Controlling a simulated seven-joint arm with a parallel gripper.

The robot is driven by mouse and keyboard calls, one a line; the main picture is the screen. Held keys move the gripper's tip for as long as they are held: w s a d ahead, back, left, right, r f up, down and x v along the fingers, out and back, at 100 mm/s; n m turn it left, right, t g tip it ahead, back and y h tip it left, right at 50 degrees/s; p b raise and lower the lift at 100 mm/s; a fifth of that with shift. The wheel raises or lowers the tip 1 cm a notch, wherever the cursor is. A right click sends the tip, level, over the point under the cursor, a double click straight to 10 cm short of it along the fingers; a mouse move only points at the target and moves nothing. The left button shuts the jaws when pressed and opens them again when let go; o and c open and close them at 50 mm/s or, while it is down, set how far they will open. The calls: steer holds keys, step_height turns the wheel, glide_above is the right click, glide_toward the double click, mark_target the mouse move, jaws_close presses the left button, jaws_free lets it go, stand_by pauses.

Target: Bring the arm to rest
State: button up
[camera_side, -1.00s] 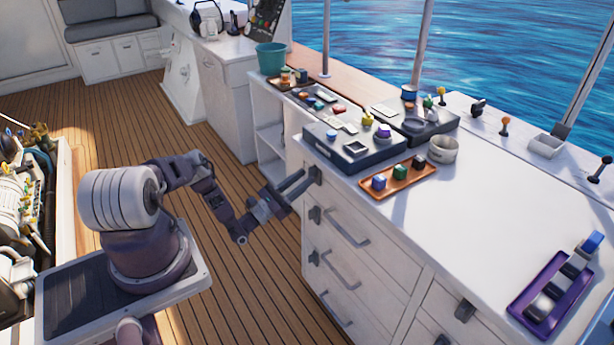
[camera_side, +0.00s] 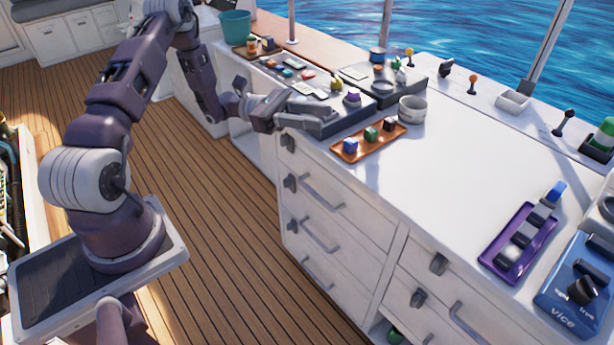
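My gripper (camera_side: 315,114) is at the left edge of the white counter, in front of the dark grey control panel (camera_side: 352,121). Its two grey fingers point right and look spread apart, with nothing seen between them. The fingers overlap the panel's near left corner in this view; I cannot tell whether they touch it. My arm rises from its base at the left, bends at the top of the picture and comes down to the gripper.
An orange tray (camera_side: 386,149) with small coloured blocks lies just right of the gripper, by a white cup (camera_side: 412,108). A purple tray (camera_side: 492,262) and a blue vice box (camera_side: 568,305) are at the right. Drawers (camera_side: 330,225) with handles face the open deck.

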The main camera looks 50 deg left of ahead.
steer(key=s+d+r+m+g+y, duration=0.7)
steer(key=s+d+r+m+g, duration=0.25)
steer(key=s+d+m, duration=0.3)
steer(key=s+a+r+m+t+y, duration=0.1)
steer(key=s+a+m+t+y, duration=0.1)
steer(key=s, duration=0.5)
steer(key=s+a+r+m+t+y, duration=0.2)
steer(key=s+m+t+y, duration=0.3)
steer(key=y, duration=0.4)
steer(key=shift+s+a+r+m, duration=0.15)
steer(key=shift+s+a+m, duration=0.7)
steer(key=shift+m, duration=0.3)
steer(key=shift+d, duration=0.1)
